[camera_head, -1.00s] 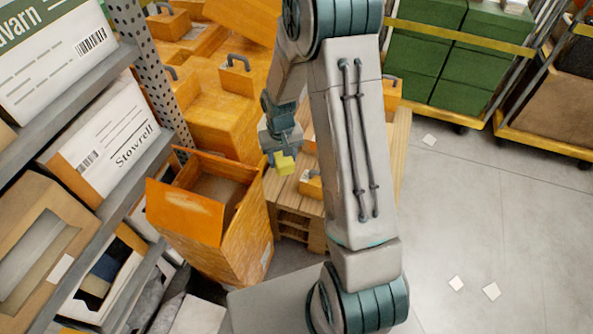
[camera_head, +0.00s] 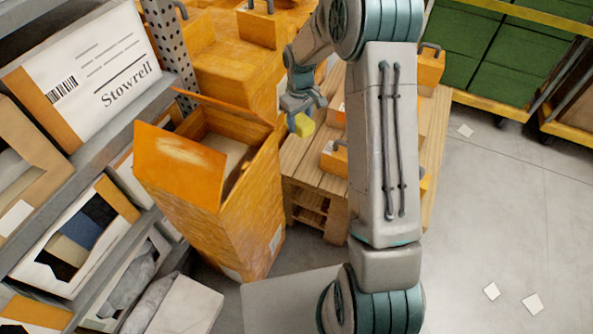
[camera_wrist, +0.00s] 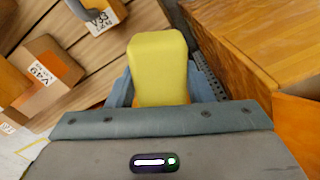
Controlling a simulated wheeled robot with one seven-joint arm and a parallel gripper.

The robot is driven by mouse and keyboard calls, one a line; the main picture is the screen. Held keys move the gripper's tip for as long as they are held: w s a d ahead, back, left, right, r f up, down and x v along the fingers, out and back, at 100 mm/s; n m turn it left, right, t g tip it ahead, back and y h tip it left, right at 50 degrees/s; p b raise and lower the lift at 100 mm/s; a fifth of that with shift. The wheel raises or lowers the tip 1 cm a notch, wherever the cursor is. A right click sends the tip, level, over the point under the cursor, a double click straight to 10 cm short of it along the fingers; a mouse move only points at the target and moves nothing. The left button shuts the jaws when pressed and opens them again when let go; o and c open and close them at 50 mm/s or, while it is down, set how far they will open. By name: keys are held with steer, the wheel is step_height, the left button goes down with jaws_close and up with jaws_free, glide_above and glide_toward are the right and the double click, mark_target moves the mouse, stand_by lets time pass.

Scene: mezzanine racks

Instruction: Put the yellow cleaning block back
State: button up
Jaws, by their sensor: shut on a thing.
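The yellow cleaning block (camera_head: 304,125) is held in my gripper (camera_head: 300,112), beside the open orange box and above the edge of the wooden pallet. In the wrist view the yellow block (camera_wrist: 158,65) stands out between the two blue-grey fingers of my gripper (camera_wrist: 160,92), which are shut on it. The tall orange box (camera_head: 232,215) has its flaps open, and its inside is partly in shadow. The block is apart from the box, to the right of its opening. Which place the block belongs to cannot be told from the views.
The wooden pallet (camera_head: 307,165) carries orange weights with grey handles (camera_head: 335,158). Shelving with white cartons (camera_head: 95,70) stands at left. Stacked orange boxes (camera_head: 235,65) fill the back. Green crates (camera_head: 500,50) stand on a yellow-edged trolley at right. The grey floor (camera_head: 500,220) there is mostly open.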

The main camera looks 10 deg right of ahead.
mark_target(297, 159)
steer(key=w+f+n+b, duration=0.1)
steer(key=w+f+b, duration=0.1)
steer(key=f+b, duration=0.5)
steer(key=w+f+n+b, duration=0.2)
steer(key=f+b, duration=0.5)
steer(key=f, duration=0.1)
steer(key=w+f+n+b, duration=0.2)
steer(key=w+f+b, duration=0.1)
steer(key=f+b, duration=0.5)
steer(key=shift+d+f, duration=0.3)
steer(key=shift+f, duration=0.05)
steer(key=shift+f, duration=0.2)
steer(key=o, duration=0.9)
steer(key=shift+o, duration=0.2)
